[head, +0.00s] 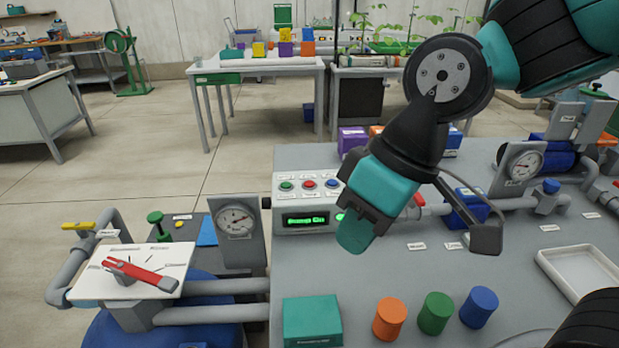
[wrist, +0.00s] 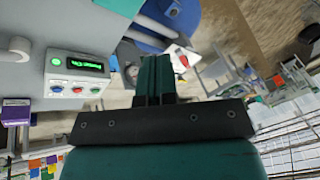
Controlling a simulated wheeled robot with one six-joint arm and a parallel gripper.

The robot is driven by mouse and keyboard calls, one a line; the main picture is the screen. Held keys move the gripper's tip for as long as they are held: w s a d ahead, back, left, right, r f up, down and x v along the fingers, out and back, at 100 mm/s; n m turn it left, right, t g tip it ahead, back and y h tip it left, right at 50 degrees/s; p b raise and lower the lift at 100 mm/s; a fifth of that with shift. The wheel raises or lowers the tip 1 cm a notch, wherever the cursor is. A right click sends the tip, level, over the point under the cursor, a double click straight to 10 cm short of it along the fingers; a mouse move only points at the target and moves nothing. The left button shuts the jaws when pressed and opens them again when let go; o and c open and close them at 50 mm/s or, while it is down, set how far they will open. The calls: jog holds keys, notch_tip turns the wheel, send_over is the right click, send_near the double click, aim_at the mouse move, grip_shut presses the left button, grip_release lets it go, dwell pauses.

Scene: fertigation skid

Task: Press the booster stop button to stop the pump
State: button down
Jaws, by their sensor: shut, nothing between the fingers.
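The white control box (head: 276,212) stands on the grey skid table, with a green button (head: 286,185), a red button (head: 309,183) and a blue button (head: 331,182) on its sloped top. Its display (head: 306,219) glows green and appears to read "Pump On". A green lamp (head: 340,215) is lit beside it. The labels are too small to read. The box also shows in the wrist view (wrist: 70,103), left of the fingers. My gripper (head: 354,238) is shut and empty, pointing down in front of the box's right end and overlapping it in the picture; its fingers also show in the wrist view (wrist: 153,78).
A pressure gauge (head: 236,221) and a red-handled valve plate (head: 140,272) stand left of the box. A teal block (head: 312,320) and orange, green and blue cylinders (head: 390,318) are in front. A white tray (head: 580,272) lies right. Table between box and cylinders is clear.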

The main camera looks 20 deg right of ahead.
jog(key=w+a+r+n+t+p, duration=0.15)
jog(key=w+r+p, duration=0.35)
jog(key=w, duration=0.6)
jog(key=n+t+p, duration=0.6)
jog(key=p, duration=1.2)
send_over(309, 184)
notch_tip(309, 184, down, 12)
jog(key=shift+r+b, duration=0.1)
jog(key=shift+b, duration=0.2)
notch_tip(309, 184, down, 8)
jog(key=b, duration=0.5)
jog(key=shift+f+b, duration=0.4)
jog(key=shift+f, duration=0.15)
